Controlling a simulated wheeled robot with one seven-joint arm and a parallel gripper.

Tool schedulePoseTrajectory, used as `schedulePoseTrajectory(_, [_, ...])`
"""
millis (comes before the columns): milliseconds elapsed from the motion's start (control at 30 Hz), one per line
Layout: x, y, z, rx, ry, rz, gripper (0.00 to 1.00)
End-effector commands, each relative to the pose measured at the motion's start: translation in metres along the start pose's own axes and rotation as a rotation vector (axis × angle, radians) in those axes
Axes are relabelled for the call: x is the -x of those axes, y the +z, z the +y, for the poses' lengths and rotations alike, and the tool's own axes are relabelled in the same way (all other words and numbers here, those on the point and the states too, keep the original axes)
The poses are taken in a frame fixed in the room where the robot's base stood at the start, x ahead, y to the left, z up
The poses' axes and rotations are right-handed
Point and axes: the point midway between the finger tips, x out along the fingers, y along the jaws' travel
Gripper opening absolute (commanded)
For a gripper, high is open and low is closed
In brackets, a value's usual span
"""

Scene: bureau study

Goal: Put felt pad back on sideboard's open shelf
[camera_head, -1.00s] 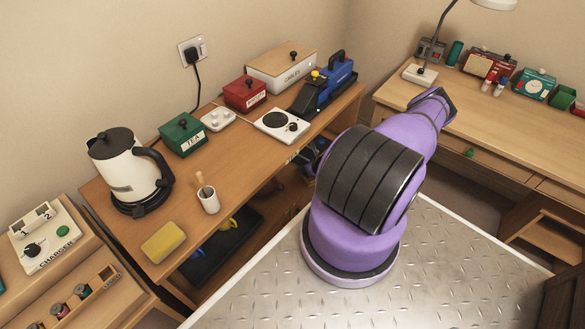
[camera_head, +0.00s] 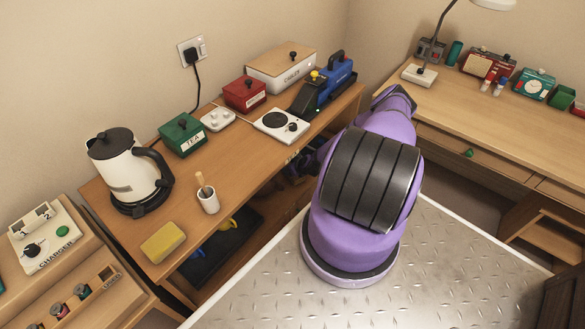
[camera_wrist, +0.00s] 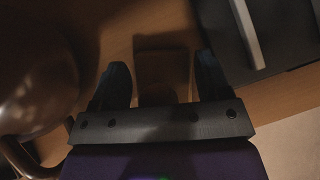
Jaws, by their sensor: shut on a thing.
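In the wrist view, my gripper (camera_wrist: 162,78) has its two dark fingers on either side of a dim brown block-like thing (camera_wrist: 163,68), apparently the felt pad; it is shut on it. Wood surface lies beneath and around it. The light is poor, so I cannot tell whether the pad touches the surface. The sideboard (camera_head: 240,155) shows in the head view, with its open shelf (camera_head: 268,222) under the top. My arm reaches toward the sideboard's front at its right part; the gripper and the pad are hidden there.
In the wrist view, a shiny brown rounded vessel (camera_wrist: 35,65) is close on the left, and a dark tray-like thing (camera_wrist: 270,45) with a pale bar is on the right. A dark tray (camera_head: 225,248) occupies the shelf's left part. A kettle (camera_head: 125,170) and yellow sponge (camera_head: 163,243) stand on top.

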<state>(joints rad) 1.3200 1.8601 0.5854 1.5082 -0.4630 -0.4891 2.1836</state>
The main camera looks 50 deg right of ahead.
Motion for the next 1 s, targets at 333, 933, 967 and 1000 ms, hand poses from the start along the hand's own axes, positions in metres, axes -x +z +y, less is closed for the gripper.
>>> schedulePoseTrajectory(333, [0.000,-0.001,0.000,0.000,0.000,0.000,0.97])
schedulePoseTrajectory(933, [0.042,0.000,-0.001,-0.002,0.000,0.000,0.97])
schedulePoseTrajectory(967, [0.049,0.001,-0.002,-0.003,-0.001,0.000,0.97])
schedulePoseTrajectory(1000, [0.057,0.000,-0.001,-0.003,-0.001,0.000,0.97])
